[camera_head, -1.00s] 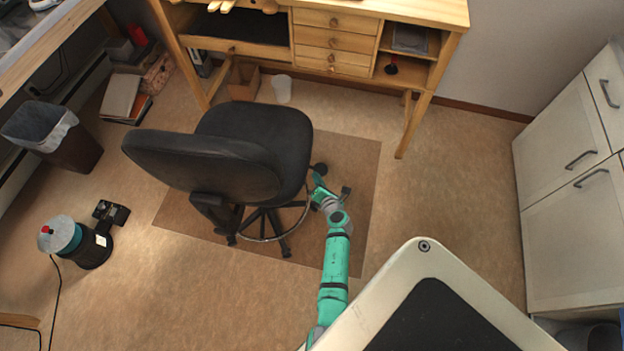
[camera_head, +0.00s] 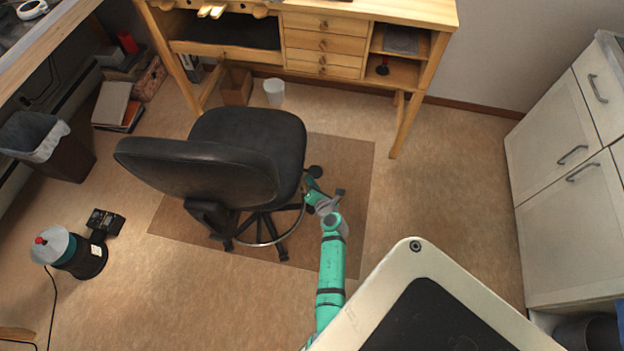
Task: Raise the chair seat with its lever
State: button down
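The black office chair (camera_head: 250,134) stands on a brown floor mat, its backrest (camera_head: 195,170) toward the lower left. Its seat lever cannot be made out; the underside of the seat is mostly hidden. The wheeled base with a foot ring (camera_head: 272,240) shows below the seat. My teal arm reaches up from the bottom of the view to the right edge of the seat. My gripper (camera_head: 309,186) is at that edge, low beside the seat and partly hidden by it. Its fingers are too small to tell whether they are open or touching anything.
A wooden workbench (camera_head: 322,60) stands behind the chair. White cabinets (camera_head: 570,180) line the right. A bin (camera_head: 50,145) and a cylindrical machine (camera_head: 75,252) with a cable are at left. Floor right of the mat (camera_head: 350,165) is clear.

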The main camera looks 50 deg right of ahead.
jog(key=s+a+r, duration=0.2)
jog(key=s+a, duration=0.5)
jog(key=s, duration=0.1)
jog(key=shift+s+r, duration=0.25)
jog(key=shift+a, duration=0.1)
jog(key=s+a+r+m+t+y, duration=0.1)
jog(key=s+a+r+m+t, duration=0.3)
jog(key=a, duration=0.7)
jog(key=s+a+r+m+y, duration=0.1)
jog(key=a+r+m+y, duration=0.15)
jog(key=a+r, duration=0.65)
jog(key=s+a+r+m+y, duration=0.2)
jog(key=s+a+r+m, duration=1.1)
jog(key=s+a+r, duration=0.1)
jog(key=shift+a+r+m+y, duration=0.25)
jog(key=shift+a+m+y, duration=0.1)
jog(key=shift+a, duration=0.1)
jog(key=shift+w+d, duration=0.1)
jog(key=shift+w, duration=0.05)
